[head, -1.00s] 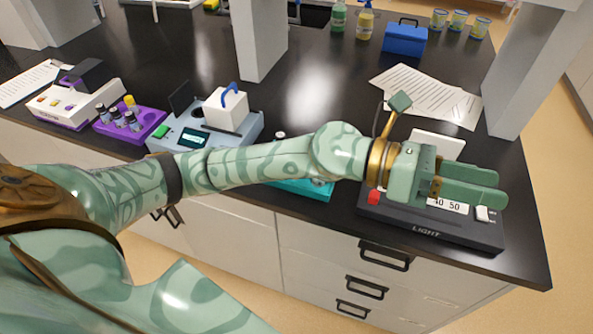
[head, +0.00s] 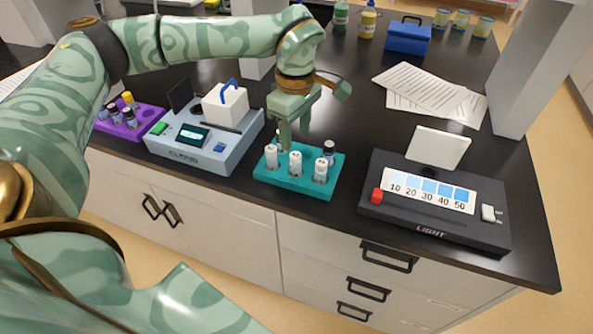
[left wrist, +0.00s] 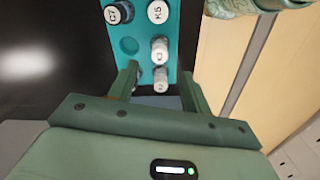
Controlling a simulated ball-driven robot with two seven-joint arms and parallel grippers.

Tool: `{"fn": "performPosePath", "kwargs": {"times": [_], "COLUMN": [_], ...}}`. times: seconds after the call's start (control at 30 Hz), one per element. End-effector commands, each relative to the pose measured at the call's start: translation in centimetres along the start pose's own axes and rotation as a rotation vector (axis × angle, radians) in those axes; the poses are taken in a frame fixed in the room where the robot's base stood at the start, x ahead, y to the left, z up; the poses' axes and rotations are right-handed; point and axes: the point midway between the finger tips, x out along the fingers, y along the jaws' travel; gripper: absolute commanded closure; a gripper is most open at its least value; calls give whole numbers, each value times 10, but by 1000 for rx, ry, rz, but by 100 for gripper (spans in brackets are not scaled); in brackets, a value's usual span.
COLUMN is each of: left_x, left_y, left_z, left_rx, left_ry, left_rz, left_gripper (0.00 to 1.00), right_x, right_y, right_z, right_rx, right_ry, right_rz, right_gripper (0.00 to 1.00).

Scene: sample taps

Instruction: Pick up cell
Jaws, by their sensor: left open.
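The teal rack (head: 262,178) stands near the counter's front edge. It holds a front row of three white-topped vials: left (head: 271,156), middle (head: 295,163) and right (head: 321,170). A dark vial (head: 329,150) stands at the back right. My left gripper (head: 287,138) points down at the rack's left end, open. In the left wrist view its fingers (left wrist: 160,73) lie either side of the row's end vial (left wrist: 160,82). The vial marked K5 (left wrist: 157,12), the vial marked C7 (left wrist: 118,13) and an empty hole (left wrist: 128,45) show farther along. Which vial is the cell, I cannot tell.
A black light box (head: 436,205) with a number strip stands to the right. A grey-blue instrument (head: 195,150) with a screen stands to the left, beside a purple rack (head: 120,128). Papers (head: 430,90) and a blue box (head: 406,38) lie behind.

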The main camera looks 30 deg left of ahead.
Motion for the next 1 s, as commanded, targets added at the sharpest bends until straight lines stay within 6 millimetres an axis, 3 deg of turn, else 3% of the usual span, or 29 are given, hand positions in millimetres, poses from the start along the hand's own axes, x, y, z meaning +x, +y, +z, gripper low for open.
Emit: {"fn": "performPosePath", "kwargs": {"times": [0.1,0.37,0.6,0.83,1.0], "left_x": [21,39,78,79,79], "left_y": [0,0,1,1,1], "left_z": [0,0,0,0,0], "left_rx": [1,0,1,1,1], "left_ry": [0,-1,-1,-1,-1], "left_rz": [-1,-1,-1,1,1], "left_gripper": [51,51,51,51,92], "right_x": [5,10,21,20,20], "right_y": [-1,-1,-3,-3,-3], "right_z": [2,3,6,6,6], "right_rx": [0,0,0,0,0], "right_ry": [-3,-6,-13,-12,-12], "right_rz": [-1,-2,-5,-5,-5], "right_gripper": [64,64,64,64,64]}}
